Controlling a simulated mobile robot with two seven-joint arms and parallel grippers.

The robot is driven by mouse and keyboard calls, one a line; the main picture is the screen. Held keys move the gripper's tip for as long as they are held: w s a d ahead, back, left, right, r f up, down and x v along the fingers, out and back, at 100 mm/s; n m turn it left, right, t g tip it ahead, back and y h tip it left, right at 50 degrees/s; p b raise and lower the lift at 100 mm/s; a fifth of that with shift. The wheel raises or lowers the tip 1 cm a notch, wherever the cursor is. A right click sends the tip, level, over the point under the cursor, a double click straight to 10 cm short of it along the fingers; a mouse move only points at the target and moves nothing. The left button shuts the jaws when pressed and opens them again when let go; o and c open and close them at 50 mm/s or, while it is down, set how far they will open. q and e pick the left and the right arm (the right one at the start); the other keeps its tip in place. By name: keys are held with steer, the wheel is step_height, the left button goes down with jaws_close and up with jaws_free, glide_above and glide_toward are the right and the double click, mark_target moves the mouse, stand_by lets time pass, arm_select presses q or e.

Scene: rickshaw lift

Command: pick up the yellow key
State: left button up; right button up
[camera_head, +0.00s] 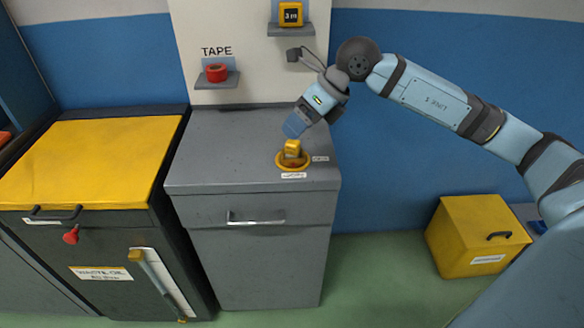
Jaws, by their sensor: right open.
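The yellow key (292,148) stands upright on a round yellow-and-orange base (281,163) on top of the grey cabinet (222,150), near its right edge. Only a blocky yellow top shows, and finer detail is too small to tell. My right gripper (293,130) comes down from the upper right. Its bluish fingers are open, just above and at the key. Whether they touch it I cannot tell. My left gripper is not in view.
A red tape roll (216,72) sits on a wall shelf behind the cabinet, and a yellow tape measure (290,14) sits on a higher one. A yellow-topped waste oil bin (90,155) stands at left. A yellow box (475,235) is on the floor at right.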

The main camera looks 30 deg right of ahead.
steer(key=d+r+h, duration=0.2)
steer(key=d+h, duration=0.1)
steer(key=d, duration=0.2)
steer(key=t+b, duration=0.1)
glide_above(296, 143)
steer(key=s, duration=0.2)
step_height(296, 143, down, 8)
steer(key=f, duration=0.1)
steer(key=w+f, duration=0.1)
steer(key=f, duration=0.1)
steer(key=w+f, duration=0.1)
steer(key=shift+f+b, duration=0.15)
steer(key=shift+b, duration=0.15)
steer(key=c, duration=1)
